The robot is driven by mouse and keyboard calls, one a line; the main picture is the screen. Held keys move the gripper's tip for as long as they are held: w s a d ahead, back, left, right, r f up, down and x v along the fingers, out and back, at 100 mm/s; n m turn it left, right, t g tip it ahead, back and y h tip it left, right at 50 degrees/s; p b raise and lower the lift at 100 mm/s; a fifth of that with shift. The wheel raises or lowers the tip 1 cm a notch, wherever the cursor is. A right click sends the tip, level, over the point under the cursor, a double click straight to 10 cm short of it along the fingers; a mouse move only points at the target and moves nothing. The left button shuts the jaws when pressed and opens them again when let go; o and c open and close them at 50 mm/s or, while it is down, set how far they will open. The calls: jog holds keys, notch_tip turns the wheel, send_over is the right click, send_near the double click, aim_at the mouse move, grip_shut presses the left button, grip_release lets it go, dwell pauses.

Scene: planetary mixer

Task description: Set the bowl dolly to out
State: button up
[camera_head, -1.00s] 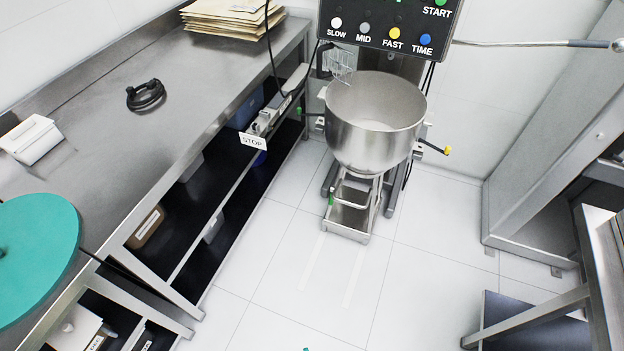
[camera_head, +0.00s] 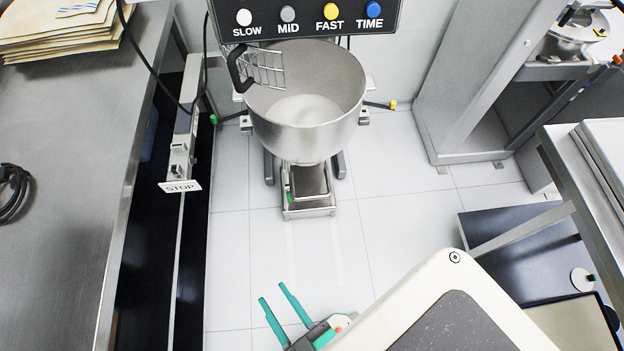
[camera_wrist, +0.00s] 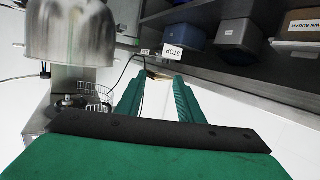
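The bowl dolly (camera_head: 309,205) is a low steel frame on the floor under the mixer bowl, with a handle-like bar and a small green part at its front left. The steel mixer bowl (camera_head: 300,130) sits above it, below the control panel. My gripper (camera_head: 272,302) shows low in the head view with two green fingers spread apart and nothing between them. It is over the floor, in front of the dolly and apart from it. In the wrist view the open fingers (camera_wrist: 162,98) point ahead, with a steel bowl (camera_wrist: 70,32) at upper left.
A dark low platform (camera_head: 520,245) and a steel table (camera_head: 590,190) stand at right. Pale strips mark the clear floor (camera_head: 320,255) before the dolly.

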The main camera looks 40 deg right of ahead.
jog(key=w+d+f+n+h, duration=0.25)
jog(key=w+d+f, duration=0.35)
jog(key=f, duration=0.4)
jog(key=w+d+f+n+g+h, duration=0.1)
jog(key=w+d+f+n+h, duration=0.15)
jog(key=w+d+f, duration=0.5)
jog(key=w+d+f+n+h, duration=0.1)
jog(key=w+d+f+n, duration=0.25)
jog(key=f, duration=0.75)
jog(key=w+d+f+n+h, duration=0.1)
jog(key=w+d+f, duration=0.2)
jog(key=w+d, duration=0.4)
jog(key=w+d+f+n+g, duration=0.1)
jog(key=w+d+f+n, duration=0.1)
jog(key=w+d+f, duration=0.2)
jog(key=w+d, duration=0.3)
jog(key=d, duration=0.2)
jog(key=shift+d+f+h, duration=0.15)
jog(key=shift+f+h, duration=0.05)
jog(key=shift+h, duration=0.2)
jog(key=shift+c, duration=0.7)
grip_shut()
